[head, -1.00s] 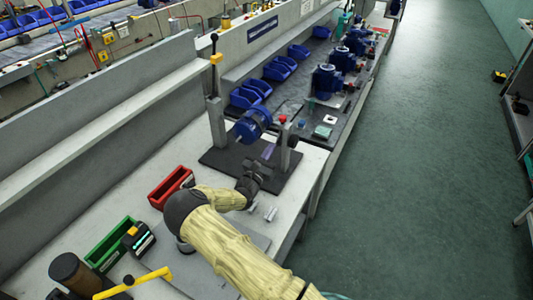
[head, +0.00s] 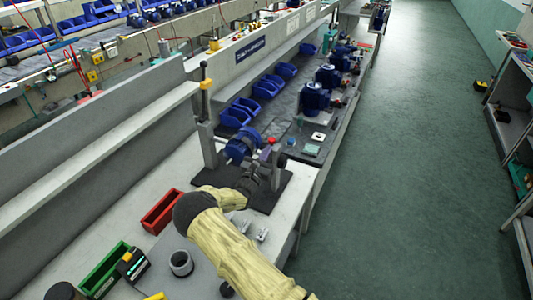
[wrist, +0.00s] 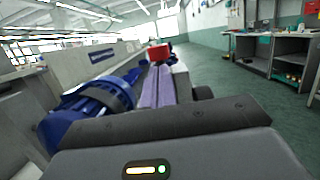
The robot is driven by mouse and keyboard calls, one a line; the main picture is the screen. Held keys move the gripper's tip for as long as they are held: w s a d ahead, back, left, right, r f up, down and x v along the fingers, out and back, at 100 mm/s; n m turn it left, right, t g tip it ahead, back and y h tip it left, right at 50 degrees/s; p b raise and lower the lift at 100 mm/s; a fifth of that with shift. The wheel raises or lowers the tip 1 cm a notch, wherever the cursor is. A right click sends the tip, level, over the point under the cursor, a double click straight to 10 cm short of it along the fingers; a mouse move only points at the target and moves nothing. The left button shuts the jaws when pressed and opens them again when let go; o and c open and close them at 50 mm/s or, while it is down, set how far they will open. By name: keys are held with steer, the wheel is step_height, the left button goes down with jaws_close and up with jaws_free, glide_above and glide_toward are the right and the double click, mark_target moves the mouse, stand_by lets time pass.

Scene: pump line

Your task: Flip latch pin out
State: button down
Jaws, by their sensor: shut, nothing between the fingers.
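A fixture on a dark base plate (head: 262,198) holds a blue motor-like part (head: 240,147) between two grey uprights. A red knob (head: 271,140) sits at the top of the right upright; it looks like the head of the latch pin, whose shaft I cannot make out. In the wrist view the red knob (wrist: 158,53) stands just beyond my fingertips, and the blue part (wrist: 85,108) lies to the left. My gripper (wrist: 160,70) is shut and empty, its pale purple fingers pointing at the knob. I cannot tell whether they touch it. My arm hides part of the fixture.
A tall lever with a yellow and black handle (head: 204,85) rises at the fixture's left. A red bin (head: 162,211), a green bin (head: 104,270) and small metal parts (head: 262,234) lie on the bench. Free floor (head: 420,160) is at right.

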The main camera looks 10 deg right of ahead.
steer(key=shift+r+p, duration=0.3)
steer(key=shift+r, duration=0.85)
steer(key=s+a+f+b, duration=0.5)
steer(key=s+f, duration=0.1)
steer(key=s, duration=0.1)
steer(key=shift+s+a+f, duration=0.4)
